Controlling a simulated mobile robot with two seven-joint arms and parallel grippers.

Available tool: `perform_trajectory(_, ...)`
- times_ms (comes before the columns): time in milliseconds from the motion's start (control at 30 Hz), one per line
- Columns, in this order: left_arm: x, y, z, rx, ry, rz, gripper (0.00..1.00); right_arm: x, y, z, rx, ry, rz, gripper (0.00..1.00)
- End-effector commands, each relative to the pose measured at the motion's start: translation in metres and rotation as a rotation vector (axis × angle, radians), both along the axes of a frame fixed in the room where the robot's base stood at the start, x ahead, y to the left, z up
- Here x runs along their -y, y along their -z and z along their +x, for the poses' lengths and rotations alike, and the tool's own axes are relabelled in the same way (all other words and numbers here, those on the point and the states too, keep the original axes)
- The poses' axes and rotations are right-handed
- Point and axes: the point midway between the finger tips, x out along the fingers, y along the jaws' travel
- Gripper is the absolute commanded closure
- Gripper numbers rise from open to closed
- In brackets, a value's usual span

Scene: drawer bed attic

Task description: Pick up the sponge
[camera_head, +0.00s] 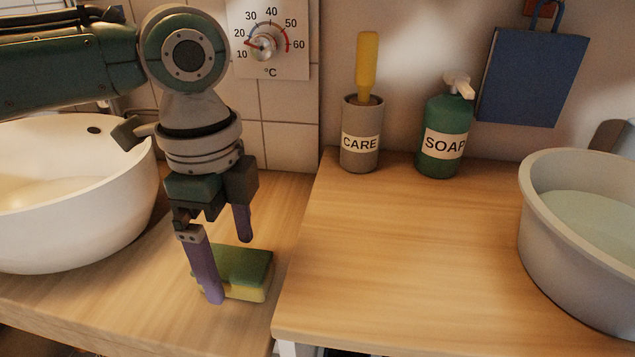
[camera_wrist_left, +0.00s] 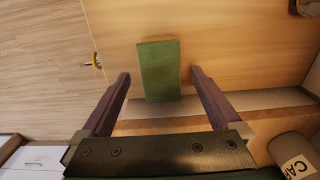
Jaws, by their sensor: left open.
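A sponge with a green top and yellow lower part (camera_head: 246,270) lies on the wooden counter, right of the white basin. My left gripper (camera_head: 226,268) hangs over it from above with its purple fingers pointing down. One finger overlaps the sponge's left end in the head view. In the left wrist view, the green face of the sponge (camera_wrist_left: 159,70) shows between and beyond the open fingertips (camera_wrist_left: 158,76), with a gap on each side. Nothing is held. My right gripper is in neither view.
A white basin (camera_head: 70,225) stands left of the sponge. On the right counter (camera_head: 400,260) are a CARE cup (camera_head: 361,158) with a yellow-handled tool, a green SOAP bottle (camera_head: 444,125) and a grey tub (camera_head: 560,265). That counter's middle is clear.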

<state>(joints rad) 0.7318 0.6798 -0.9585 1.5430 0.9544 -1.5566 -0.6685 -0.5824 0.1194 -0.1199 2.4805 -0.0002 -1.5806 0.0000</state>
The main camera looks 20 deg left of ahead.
Motion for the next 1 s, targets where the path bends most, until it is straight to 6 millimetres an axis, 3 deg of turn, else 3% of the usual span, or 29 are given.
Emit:
perform_trajectory(100, -0.0003, 0.0169, -0.0003, 0.000, -0.001, 0.001, 0.03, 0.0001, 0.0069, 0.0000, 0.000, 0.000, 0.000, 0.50)
perform_trajectory(400, -0.0004, 0.0193, -0.0002, 0.001, 0.000, 0.001, 0.05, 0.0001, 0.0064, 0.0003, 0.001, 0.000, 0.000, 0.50)
perform_trajectory(1000, -0.0004, 0.0190, -0.0001, 0.002, 0.000, 0.001, 0.72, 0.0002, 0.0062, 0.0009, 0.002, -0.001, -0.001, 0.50)
